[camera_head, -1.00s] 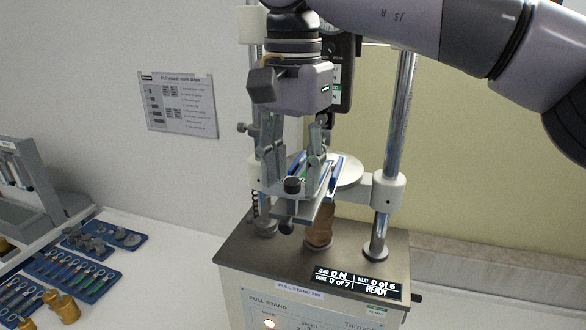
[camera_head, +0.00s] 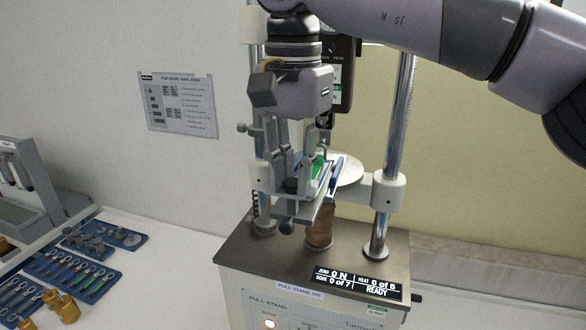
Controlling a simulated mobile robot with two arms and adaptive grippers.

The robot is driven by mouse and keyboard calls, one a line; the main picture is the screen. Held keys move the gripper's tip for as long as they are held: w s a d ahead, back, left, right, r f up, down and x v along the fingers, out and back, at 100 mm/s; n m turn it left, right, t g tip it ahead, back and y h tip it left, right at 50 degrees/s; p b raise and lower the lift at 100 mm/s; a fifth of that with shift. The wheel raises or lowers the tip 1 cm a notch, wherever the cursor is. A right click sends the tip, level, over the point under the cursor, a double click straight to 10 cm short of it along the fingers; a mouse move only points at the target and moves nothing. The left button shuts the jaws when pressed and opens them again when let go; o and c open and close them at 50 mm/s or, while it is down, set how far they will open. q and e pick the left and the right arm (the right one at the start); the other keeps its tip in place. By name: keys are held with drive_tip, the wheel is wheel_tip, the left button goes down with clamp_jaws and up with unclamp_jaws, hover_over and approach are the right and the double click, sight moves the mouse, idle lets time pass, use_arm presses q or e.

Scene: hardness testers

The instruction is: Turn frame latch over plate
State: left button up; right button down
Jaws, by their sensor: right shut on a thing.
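My right gripper (camera_head: 288,178) points down over the small frame on the pull stand (camera_head: 320,255). Its fingers are close together at the frame's near left part, shut on what appears to be the frame latch; the fingers hide most of the contact. A dark knob (camera_head: 291,186) shows at the fingertips. The frame's grey and blue rails (camera_head: 334,178) slope toward me, with a green strip (camera_head: 318,166) between them. I cannot clearly tell the plate from the frame. My left gripper is not in view.
A chrome column (camera_head: 398,140) stands right of the frame, and a gauge (camera_head: 343,75) hangs behind my gripper. A copper-brown cylinder (camera_head: 319,228) is below the frame. Blue trays of small parts (camera_head: 70,272) and brass pieces (camera_head: 62,305) lie at the left.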

drive_tip(key=shift+m, duration=0.4)
drive_tip(key=m, duration=0.3)
drive_tip(key=shift+m+p, duration=0.3)
drive_tip(key=shift+m, duration=0.1)
drive_tip(key=m, duration=0.4)
drive_tip(key=shift+m, duration=0.3)
drive_tip(key=m, duration=0.4)
drive_tip(key=shift+b, duration=0.3)
drive_tip(key=m, duration=0.4)
drive_tip(key=shift+m+b, duration=0.3)
drive_tip(key=c, duration=1.5)
unclamp_jaws()
drive_tip(key=shift+o, duration=0.2)
